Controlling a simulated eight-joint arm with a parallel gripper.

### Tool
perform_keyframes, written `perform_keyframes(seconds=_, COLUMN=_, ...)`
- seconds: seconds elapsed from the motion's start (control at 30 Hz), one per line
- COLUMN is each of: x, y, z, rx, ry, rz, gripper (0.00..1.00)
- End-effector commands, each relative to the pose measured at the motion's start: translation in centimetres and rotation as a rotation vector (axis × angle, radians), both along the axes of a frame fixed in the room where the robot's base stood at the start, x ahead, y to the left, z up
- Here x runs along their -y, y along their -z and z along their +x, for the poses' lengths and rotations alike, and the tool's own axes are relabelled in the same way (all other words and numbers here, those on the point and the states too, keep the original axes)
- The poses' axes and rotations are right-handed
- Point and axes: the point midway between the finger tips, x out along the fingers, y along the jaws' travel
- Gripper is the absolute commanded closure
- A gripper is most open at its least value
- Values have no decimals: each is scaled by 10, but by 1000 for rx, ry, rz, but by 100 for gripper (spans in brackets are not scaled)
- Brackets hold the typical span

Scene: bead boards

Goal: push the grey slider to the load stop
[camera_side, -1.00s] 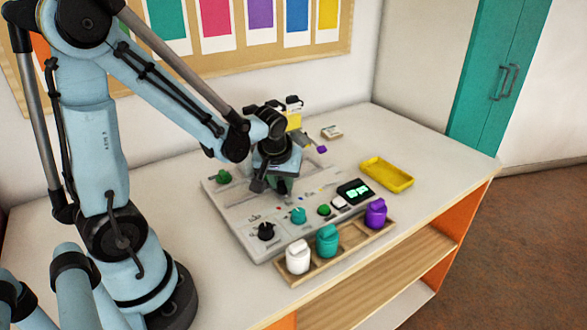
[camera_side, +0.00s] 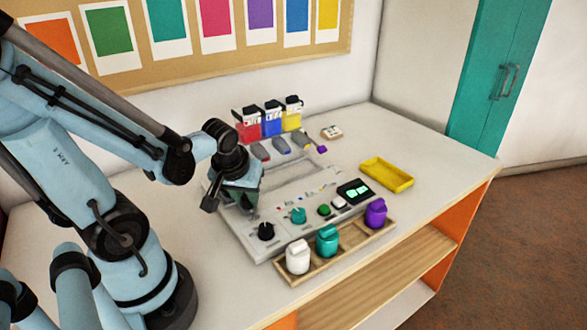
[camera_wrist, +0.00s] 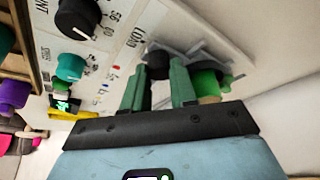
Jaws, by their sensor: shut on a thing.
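My gripper (camera_side: 236,207) is low over the left part of the grey control panel (camera_side: 283,231). In the wrist view its green fingers (camera_wrist: 158,78) stand a little apart with a dark grey piece (camera_wrist: 158,60) between their tips. This looks like the grey slider, mostly hidden by the fingers. The LOAD lettering (camera_wrist: 128,39) is printed on the panel just left of the fingertips. In the side view the gripper hides the slider and that knob.
Black (camera_side: 266,231), teal (camera_side: 298,216) and green (camera_side: 323,210) controls line the panel's near side, with a lit display (camera_side: 355,191). White (camera_side: 297,257), teal (camera_side: 327,241) and purple (camera_side: 376,213) jars stand in a wooden rack in front. A yellow tray (camera_side: 387,176) lies right. Red, blue and yellow containers stand behind.

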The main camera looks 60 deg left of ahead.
Motion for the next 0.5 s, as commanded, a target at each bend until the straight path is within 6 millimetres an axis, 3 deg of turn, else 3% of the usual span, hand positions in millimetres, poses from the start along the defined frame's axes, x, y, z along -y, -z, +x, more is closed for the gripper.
perform_keyframes(seconds=0.17, x=-1, y=1, z=-5, rx=-16, ry=-5, rz=2, gripper=100)
perform_keyframes(seconds=0.2, x=-1, y=1, z=-5, rx=-16, ry=-5, rz=3, gripper=72)
perform_keyframes(seconds=0.37, x=-1, y=1, z=-4, rx=-15, ry=-5, rz=2, gripper=48)
perform_keyframes(seconds=0.5, x=-1, y=1, z=-4, rx=-12, ry=-4, rz=2, gripper=48)
